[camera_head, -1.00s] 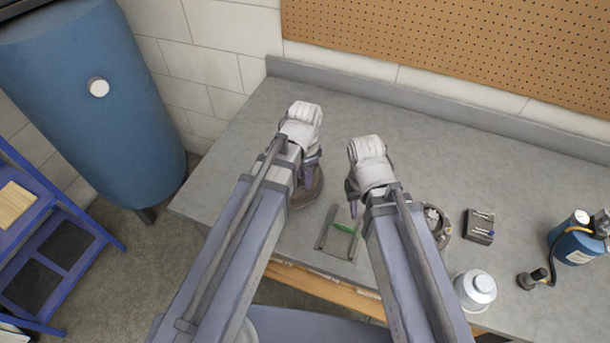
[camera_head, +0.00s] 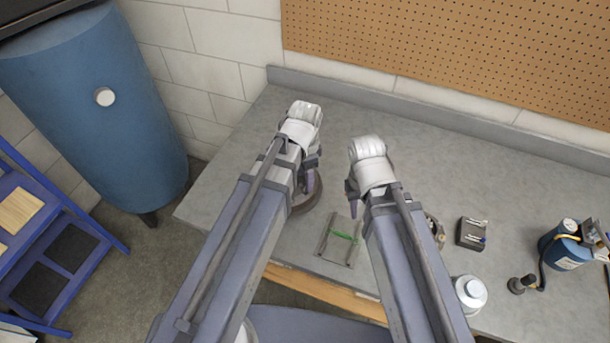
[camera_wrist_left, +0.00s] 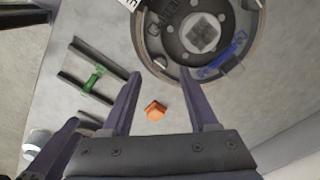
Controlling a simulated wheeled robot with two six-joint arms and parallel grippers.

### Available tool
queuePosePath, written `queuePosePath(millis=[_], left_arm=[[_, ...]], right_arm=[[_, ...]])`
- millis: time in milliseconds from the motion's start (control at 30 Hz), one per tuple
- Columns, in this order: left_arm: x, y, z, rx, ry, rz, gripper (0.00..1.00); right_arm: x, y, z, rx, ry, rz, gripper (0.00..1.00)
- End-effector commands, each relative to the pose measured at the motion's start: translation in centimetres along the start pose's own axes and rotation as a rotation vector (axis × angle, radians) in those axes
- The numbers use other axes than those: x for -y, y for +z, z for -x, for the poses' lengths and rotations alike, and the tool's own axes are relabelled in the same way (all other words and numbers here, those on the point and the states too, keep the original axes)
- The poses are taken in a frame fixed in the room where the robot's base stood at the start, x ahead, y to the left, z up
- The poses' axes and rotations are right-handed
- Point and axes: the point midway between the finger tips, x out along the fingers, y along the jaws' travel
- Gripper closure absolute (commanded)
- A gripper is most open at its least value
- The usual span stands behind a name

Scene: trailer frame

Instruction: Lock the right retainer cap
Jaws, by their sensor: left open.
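A small grey metal frame (camera_head: 323,237) with two rails and a green piece (camera_head: 342,237) across it lies near the bench's front edge, between my arms. It also shows at upper left in the left wrist view (camera_wrist_left: 82,88). I cannot make out a retainer cap for certain. My left gripper (camera_head: 312,176) is over a round dark drum (camera_head: 306,197); the wrist view shows its fingers (camera_wrist_left: 160,76) apart and empty, in front of the drum's open face (camera_wrist_left: 165,60). An orange block (camera_wrist_left: 155,110) shows between those fingers.
On the right stand a dark box (camera_head: 471,234), a white-capped canister (camera_head: 470,293) and a blue bottle with a hose (camera_head: 567,250). A round part (camera_head: 435,230) is partly behind my right arm. The bench's back half is clear. A blue tank (camera_head: 90,110) stands left.

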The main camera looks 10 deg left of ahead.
Motion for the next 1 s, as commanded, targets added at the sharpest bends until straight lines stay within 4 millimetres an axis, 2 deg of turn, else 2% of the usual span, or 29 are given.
queuePosePath(millis=[33, 233, 833, 933, 1000], left_arm=[[0.0, 0.0, 1.5, 0.000, 0.000, 0.000, 0.40], [0.0, 0.0, 3.2, 0.000, 0.000, 0.000, 0.40], [-0.1, 0.0, 3.1, 0.001, 0.000, 0.003, 0.40], [-1.2, 0.1, 2.9, 0.010, -0.002, 0.057, 0.40], [-2.6, 0.2, 2.7, 0.024, -0.008, 0.142, 0.40]], right_arm=[[-0.1, 0.1, 1.5, 0.000, 0.000, 0.000, 0.68], [-0.3, 0.2, 3.2, 0.000, 0.000, 0.001, 0.68], [-0.3, 0.2, 3.1, 0.000, 0.000, 0.001, 0.68], [-0.3, 0.2, 2.9, 0.000, 0.000, 0.001, 0.68], [-0.3, 0.2, 2.7, 0.000, 0.000, 0.001, 0.68]])
